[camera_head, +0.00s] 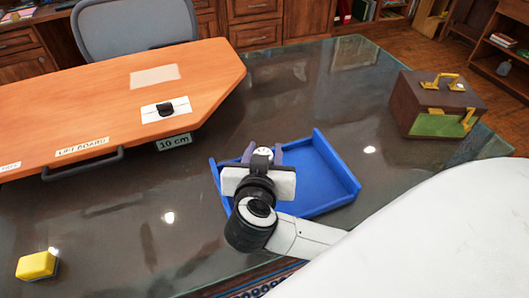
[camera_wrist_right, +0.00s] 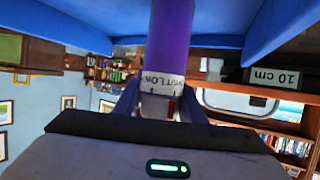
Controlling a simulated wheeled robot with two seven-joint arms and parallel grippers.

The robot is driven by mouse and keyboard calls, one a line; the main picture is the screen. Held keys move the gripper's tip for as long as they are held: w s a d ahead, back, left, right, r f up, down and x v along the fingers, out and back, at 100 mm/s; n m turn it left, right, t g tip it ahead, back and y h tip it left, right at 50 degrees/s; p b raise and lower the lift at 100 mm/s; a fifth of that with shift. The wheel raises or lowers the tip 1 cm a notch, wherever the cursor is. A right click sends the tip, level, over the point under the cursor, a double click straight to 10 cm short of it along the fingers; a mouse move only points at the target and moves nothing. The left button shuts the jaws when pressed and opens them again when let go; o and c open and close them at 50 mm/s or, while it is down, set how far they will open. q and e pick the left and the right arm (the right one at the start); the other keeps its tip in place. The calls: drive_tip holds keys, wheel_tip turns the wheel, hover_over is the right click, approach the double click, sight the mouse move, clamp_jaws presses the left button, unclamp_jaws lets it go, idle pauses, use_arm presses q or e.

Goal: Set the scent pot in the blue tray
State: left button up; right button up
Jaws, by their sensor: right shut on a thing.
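The blue tray (camera_head: 337,161) lies on the dark glass table, its floor bare at the right. My right gripper (camera_head: 263,155) is over the tray's left part, shut on the scent pot (camera_head: 264,150), of which only a small whitish top shows between the fingers. In the right wrist view the scent pot (camera_wrist_right: 170,40) is a purple cylinder with a white lettered band, held between the fingertips (camera_wrist_right: 158,102). Blue tray walls (camera_wrist_right: 60,22) show on both sides of it. Whether the pot touches the tray floor cannot be told. My left gripper is not in view.
An orange lift board (camera_head: 110,100) with a handle and a "10 cm" label (camera_head: 173,143) stands at the left. A brown box with gold fittings (camera_head: 437,103) is at the right. A yellow block (camera_head: 37,265) lies at the front left. Glass around the tray is mostly clear.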

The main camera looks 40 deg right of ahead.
drive_tip(key=o, duration=1.2)
drive_tip(key=shift+f, duration=0.1)
drive_tip(key=shift+c, duration=0.2)
drive_tip(key=p+v, duration=0.1)
drive_tip(key=v, duration=0.6)
drive_tip(key=shift+s+a+r, duration=0.15)
drive_tip(key=shift+a+r, duration=0.05)
drive_tip(key=shift+r, duration=0.05)
